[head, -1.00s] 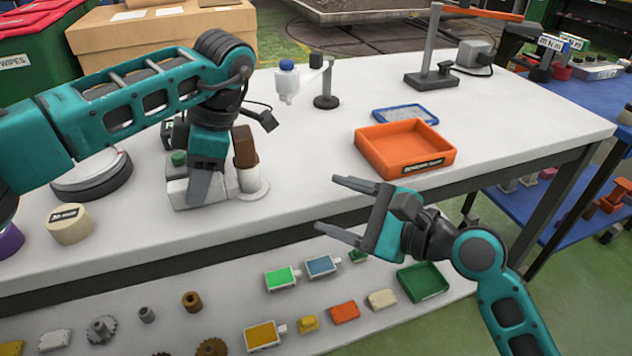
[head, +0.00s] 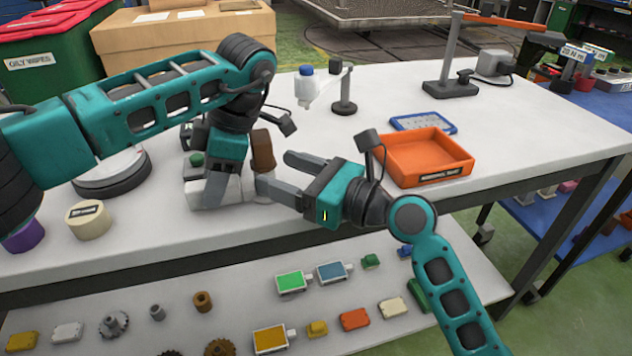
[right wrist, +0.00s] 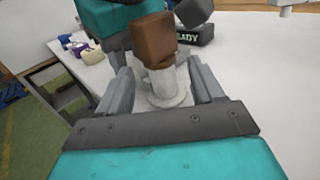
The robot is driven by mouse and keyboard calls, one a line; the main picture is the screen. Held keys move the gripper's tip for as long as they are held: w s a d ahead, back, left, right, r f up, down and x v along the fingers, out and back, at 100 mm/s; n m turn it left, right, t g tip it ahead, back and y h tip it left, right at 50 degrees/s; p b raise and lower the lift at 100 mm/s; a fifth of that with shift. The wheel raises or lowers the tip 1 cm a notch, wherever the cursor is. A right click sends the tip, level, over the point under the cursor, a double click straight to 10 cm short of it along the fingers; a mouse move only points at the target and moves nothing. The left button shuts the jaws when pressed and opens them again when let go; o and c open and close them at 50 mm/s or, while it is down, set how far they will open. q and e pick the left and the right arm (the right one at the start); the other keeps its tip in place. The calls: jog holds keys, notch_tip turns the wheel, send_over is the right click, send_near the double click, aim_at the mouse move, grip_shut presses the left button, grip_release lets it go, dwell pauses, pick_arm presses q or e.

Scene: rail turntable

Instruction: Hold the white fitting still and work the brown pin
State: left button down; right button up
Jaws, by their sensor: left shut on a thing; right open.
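The white fitting (head: 208,194) stands on the bench at centre left, largely covered by my left gripper. The brown pin (head: 263,150) rises upright from the fitting's right part; in the right wrist view the pin (right wrist: 153,40) sits on top of a pale round post (right wrist: 163,84). My left gripper (head: 218,192) points down and is shut on the fitting. My right gripper (head: 277,172) is open, its fingers pointing left toward the fitting's post. In the right wrist view the post and pin show between and beyond the two fingers (right wrist: 163,90); I cannot tell whether they touch.
An orange tray (head: 425,165) and a blue tray (head: 423,122) lie right on the bench. A beige roll (head: 88,219) sits at the left front. Several parts lie on the lower shelf.

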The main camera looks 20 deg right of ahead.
aim_at(274, 161)
jog(key=shift+x, duration=2.25)
jog(key=c, duration=0.9)
jog(key=o, duration=0.6)
jog(key=shift+r, duration=0.1)
jog(key=c, duration=0.6)
jog(key=shift+o, duration=0.2)
jog(key=shift+r, duration=0.7)
